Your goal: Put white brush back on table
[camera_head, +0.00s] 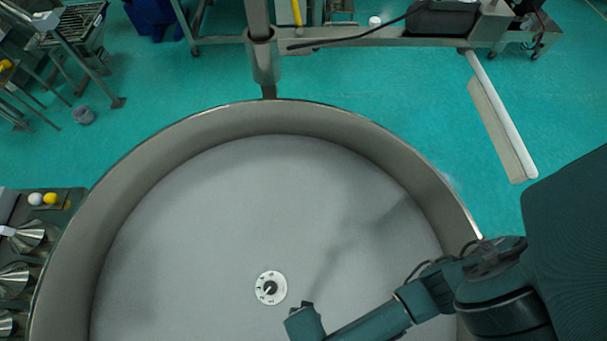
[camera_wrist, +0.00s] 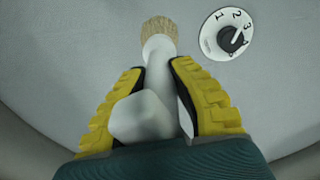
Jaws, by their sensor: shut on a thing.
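The white brush (camera_wrist: 143,116) shows in the wrist view with its pale tan bristles pointing away from my gripper. My gripper (camera_wrist: 159,68) has yellow ridged fingers on both sides of the brush handle and is shut on it. The brush is over the grey sieve surface; I cannot tell whether the bristles touch it. In the head view my arm reaches over the sieve (camera_head: 200,220) from the right, and its fingers and the brush are hidden. A dark table (camera_head: 72,198) stands at the left edge of the head view, partly out of frame.
A round numbered dial (camera_head: 270,288) lies on the sieve surface, close to the brush in the wrist view (camera_wrist: 226,34). The table bears metal funnels (camera_head: 30,238), a white ball (camera_head: 36,198) and a yellow ball (camera_head: 50,198). The sieve's raised rim (camera_head: 110,190) lies between.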

